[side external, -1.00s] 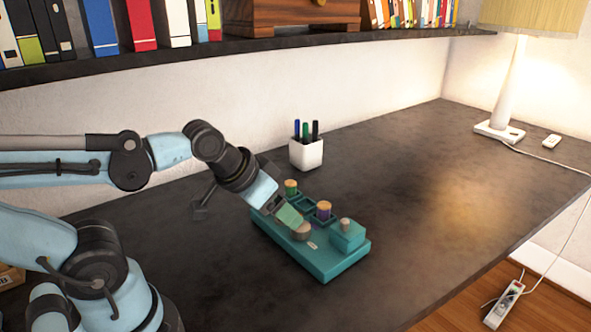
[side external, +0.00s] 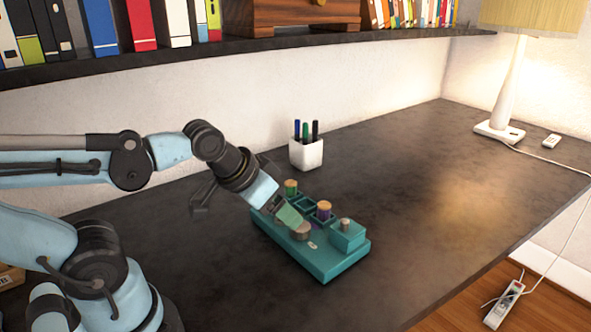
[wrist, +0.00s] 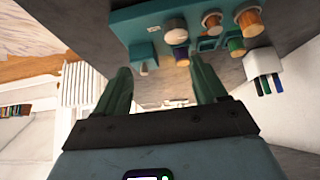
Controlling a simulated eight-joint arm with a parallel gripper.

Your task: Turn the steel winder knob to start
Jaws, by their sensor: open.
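A teal winder unit (side external: 325,268) sits on the dark desk. A round steel knob (side external: 301,231) is on its near left part, and a smaller grey knob (side external: 346,224) stands on its raised box. In the wrist view the round knob (wrist: 176,33) and the box (wrist: 142,50) show near the top. My gripper (side external: 297,222) is close by the round knob, at its upper left in the side view; I cannot tell whether it touches. In the wrist view its two green fingers (wrist: 163,78) are apart with nothing held between them.
A lamp (side external: 505,85) stands at the far right. The desk right of the unit is clear.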

